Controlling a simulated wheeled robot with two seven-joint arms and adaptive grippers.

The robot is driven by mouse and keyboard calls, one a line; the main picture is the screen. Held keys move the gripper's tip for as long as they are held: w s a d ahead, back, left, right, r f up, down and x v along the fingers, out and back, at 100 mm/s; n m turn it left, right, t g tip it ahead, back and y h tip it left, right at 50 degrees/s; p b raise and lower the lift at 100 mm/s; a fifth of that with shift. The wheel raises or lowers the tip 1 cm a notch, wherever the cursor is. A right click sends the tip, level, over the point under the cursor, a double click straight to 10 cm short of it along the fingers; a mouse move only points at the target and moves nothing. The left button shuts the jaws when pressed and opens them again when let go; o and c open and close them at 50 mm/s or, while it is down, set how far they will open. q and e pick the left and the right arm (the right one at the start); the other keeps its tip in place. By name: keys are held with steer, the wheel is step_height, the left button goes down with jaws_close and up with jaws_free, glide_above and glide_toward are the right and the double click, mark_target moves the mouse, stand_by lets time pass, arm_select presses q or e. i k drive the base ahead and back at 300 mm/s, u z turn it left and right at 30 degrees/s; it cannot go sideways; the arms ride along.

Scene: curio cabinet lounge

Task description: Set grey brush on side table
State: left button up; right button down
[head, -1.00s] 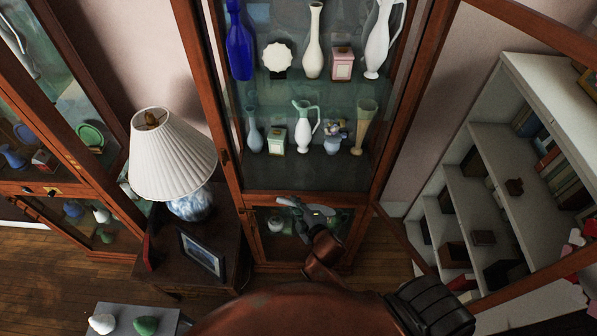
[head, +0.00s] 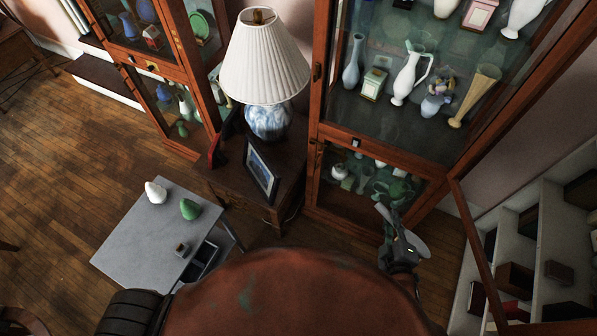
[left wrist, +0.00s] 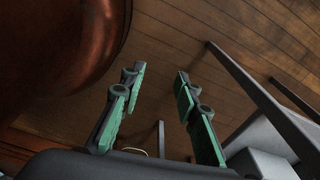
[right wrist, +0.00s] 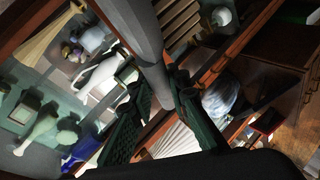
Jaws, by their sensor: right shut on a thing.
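My right gripper (head: 396,238) is shut on the grey brush (head: 418,246), which it holds in the air in front of the tall cabinet. In the right wrist view the brush (right wrist: 135,25) is a thick grey shaft running up from between the fingers (right wrist: 162,88). A low table with a grey top (head: 135,245) stands at the lower left of the head view. A dark wooden table (head: 228,180) stands beside the cabinet; I cannot tell which is the side table. My left gripper (left wrist: 160,75) is open and empty above the wood floor.
The dark table bears a lamp (head: 268,60) and a picture frame (head: 262,170). An open cabinet door (head: 478,240) stands at right.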

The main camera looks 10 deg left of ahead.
mark_target(129, 251)
steer(key=z, duration=1.05)
steer(key=k, duration=2.2)
steer(key=u, duration=2.8)
steer(key=i, duration=0.5)
steer(key=z, duration=0.1)
